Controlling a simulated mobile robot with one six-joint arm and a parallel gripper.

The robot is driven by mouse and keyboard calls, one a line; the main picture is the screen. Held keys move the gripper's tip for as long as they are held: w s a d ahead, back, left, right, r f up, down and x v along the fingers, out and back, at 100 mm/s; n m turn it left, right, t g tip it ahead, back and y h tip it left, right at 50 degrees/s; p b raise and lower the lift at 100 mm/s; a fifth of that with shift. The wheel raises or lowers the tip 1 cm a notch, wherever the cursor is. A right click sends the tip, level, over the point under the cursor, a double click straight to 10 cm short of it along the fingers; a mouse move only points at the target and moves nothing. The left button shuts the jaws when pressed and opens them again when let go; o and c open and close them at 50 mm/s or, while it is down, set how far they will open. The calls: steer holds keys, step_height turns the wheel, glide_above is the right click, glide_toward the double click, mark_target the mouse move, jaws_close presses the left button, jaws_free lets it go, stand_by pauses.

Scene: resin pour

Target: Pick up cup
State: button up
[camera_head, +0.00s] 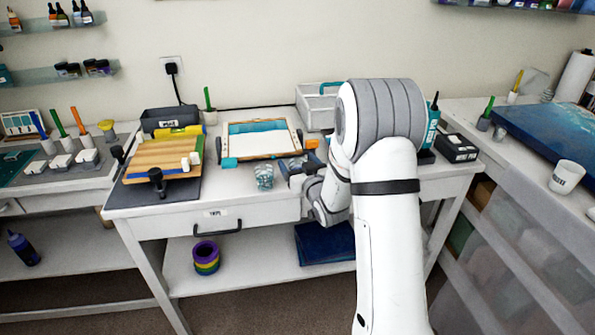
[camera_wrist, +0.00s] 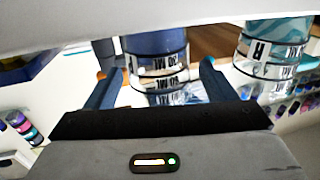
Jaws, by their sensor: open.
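A small clear measuring cup (camera_head: 264,178) with pale blue contents stands near the front edge of the middle table in the head view. My gripper (camera_head: 289,168) is just to its right, low over the table. In the wrist view, my gripper (camera_wrist: 160,82) is open, with one blue finger on each side of a dark blue cup (camera_wrist: 155,45) marked 30 ML. A gap shows beside each finger. A teal cup (camera_wrist: 265,50), also marked 30 ML, is to the right, outside the fingers. I cannot tell which of these two is the cup in the head view.
A wooden frame (camera_head: 229,157) lies behind the cup. A wooden board (camera_head: 152,167) with clamps is on the left. A white tray (camera_head: 310,107) and a black box (camera_head: 456,149) stand farther back and right. A white cup (camera_head: 566,177) stands on the right-hand table.

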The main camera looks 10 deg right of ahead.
steer(key=c, duration=1.1)
steer(key=shift+o, duration=0.2)
step_height(320, 180, up, 10)
